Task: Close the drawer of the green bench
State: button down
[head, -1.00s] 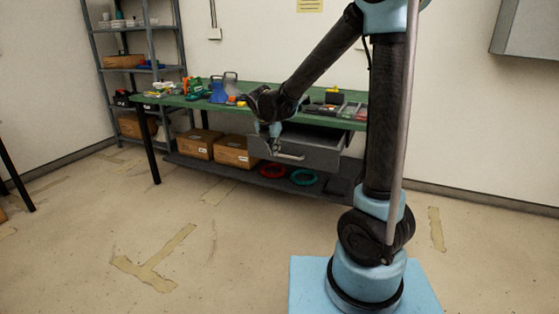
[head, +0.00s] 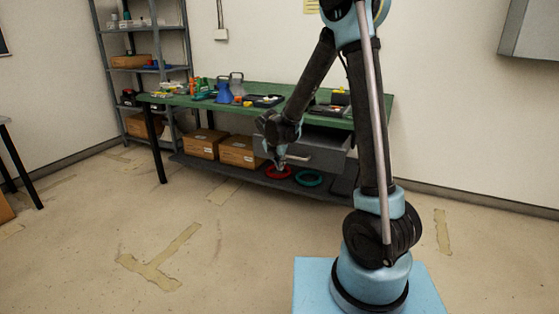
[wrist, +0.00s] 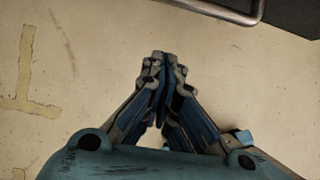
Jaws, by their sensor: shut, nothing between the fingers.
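The green bench (head: 178,99) stands against the back wall. Its grey drawer (head: 320,158) hangs under the right half of the top and stands out toward me, open. In the wrist view, the metal drawer handle (wrist: 215,10) crosses the top edge, with the dark drawer (wrist: 290,14) beyond it. My gripper (head: 279,165) is in front of the drawer's left part, pointing down and hiding some of its front. The wrist view shows my fingers (wrist: 163,58) shut and empty, apart from the handle, over bare floor.
Cardboard boxes (head: 238,153), a red ring (head: 283,173) and a teal ring (head: 309,179) lie on the bench's lower shelf. Tools and containers cover the top. A shelf rack (head: 104,60) stands at left. The floor in front (head: 230,240) is clear.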

jog(key=shift+w+d+r, duration=0.1)
jog(key=shift+w+d, duration=0.15)
jog(key=shift+w, duration=0.4)
jog(key=shift+w+d+r, duration=0.1)
jog(key=shift+w+d, duration=0.15)
jog(key=shift+w, duration=0.4)
jog(key=shift+w+d, duration=0.25)
jog(key=shift+w, duration=0.4)
jog(key=shift+a, duration=0.1)
